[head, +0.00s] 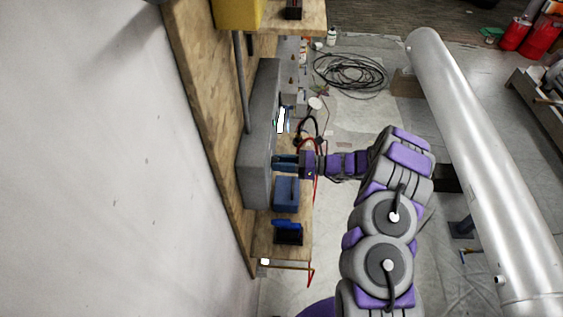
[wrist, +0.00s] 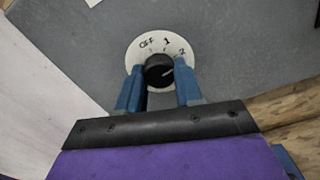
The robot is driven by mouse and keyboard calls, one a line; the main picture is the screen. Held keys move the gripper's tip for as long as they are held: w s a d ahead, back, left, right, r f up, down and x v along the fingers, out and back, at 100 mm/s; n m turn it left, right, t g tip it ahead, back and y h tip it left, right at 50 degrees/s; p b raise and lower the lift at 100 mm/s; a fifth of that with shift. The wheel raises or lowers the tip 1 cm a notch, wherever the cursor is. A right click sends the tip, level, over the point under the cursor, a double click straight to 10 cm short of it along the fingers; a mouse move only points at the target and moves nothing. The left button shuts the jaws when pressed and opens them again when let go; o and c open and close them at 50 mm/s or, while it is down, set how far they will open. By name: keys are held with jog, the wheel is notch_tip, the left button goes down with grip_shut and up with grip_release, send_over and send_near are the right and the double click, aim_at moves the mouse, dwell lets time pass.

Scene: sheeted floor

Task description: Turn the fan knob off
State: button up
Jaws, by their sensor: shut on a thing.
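The fan knob (wrist: 157,70) is black and round, on a white dial plate (wrist: 147,46) marked OFF, 1 and 2 in the wrist view. Its pale pointer line is directed right and slightly up, on the side of the 2, away from OFF. My gripper (wrist: 160,78) has its blue fingers on either side of the knob, shut on it. In the head view my gripper (head: 285,162) reaches left to the front of the grey box (head: 258,145) on the wooden wall board. The knob is hidden there.
Blue bins (head: 286,193) sit on a wooden shelf just below my gripper in the head view. A large silver pipe (head: 480,165) runs to the right of my arm. A coiled black cable (head: 350,72) lies on the sheeted floor.

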jog(key=shift+c, duration=1)
jog(key=shift+w+f+b, duration=0.1)
jog(key=shift+b, duration=0.35)
jog(key=n+b, duration=1.5)
jog(key=b, duration=0.6)
jog(key=shift+n+b, duration=0.4)
jog(key=o, duration=1)
